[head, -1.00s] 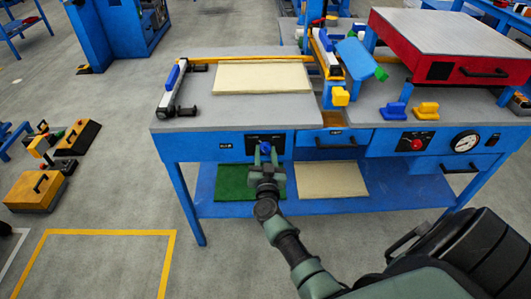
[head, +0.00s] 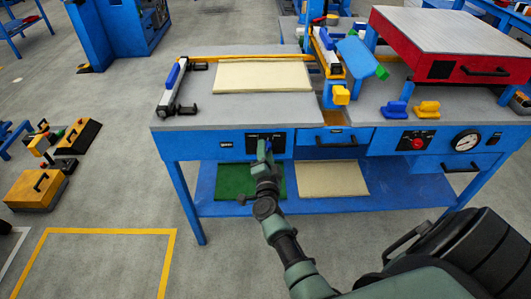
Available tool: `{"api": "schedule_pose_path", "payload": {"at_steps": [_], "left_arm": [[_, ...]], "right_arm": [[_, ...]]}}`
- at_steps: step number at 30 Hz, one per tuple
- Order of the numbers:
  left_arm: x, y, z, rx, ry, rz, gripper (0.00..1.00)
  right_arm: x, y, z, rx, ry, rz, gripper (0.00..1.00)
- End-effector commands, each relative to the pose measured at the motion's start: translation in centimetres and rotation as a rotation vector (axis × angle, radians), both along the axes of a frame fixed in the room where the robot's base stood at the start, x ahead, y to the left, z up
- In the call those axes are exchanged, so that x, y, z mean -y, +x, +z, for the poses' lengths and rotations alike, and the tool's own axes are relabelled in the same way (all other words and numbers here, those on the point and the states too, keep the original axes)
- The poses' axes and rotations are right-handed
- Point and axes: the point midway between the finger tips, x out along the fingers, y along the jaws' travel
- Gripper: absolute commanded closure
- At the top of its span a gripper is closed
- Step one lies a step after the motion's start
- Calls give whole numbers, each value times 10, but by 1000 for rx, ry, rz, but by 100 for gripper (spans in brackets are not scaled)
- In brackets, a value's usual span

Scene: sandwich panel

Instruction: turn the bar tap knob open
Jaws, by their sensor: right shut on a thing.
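The bar tap knob (head: 268,147) is a small blue knob on a black plate on the front face of the blue workbench. Only a bit of it shows, as my right gripper (head: 265,150) covers most of it. My right gripper is shut on the knob, and its fingers look turned and tilted on it. The clamp bar (head: 170,92) with a blue handle lies at the left end of the bench top. My left gripper is not in the head view.
A pale panel (head: 262,76) lies on the bench top. A drawer (head: 334,140), a red button (head: 418,143) and a gauge (head: 465,141) are to the right. A green sheet (head: 234,181) and a pale sheet (head: 332,179) lie on the lower shelf. Floor in front is free.

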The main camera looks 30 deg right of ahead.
Motion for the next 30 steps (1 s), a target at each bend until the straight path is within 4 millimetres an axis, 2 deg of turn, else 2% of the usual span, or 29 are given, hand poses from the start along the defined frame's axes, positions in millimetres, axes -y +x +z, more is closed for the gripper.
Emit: {"api": "schedule_pose_path", "payload": {"at_steps": [15,30], "left_arm": [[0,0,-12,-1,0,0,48],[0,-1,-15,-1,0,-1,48]], "right_arm": [[0,0,-1,209,342,0,100],[0,0,0,268,442,0,100]]}}
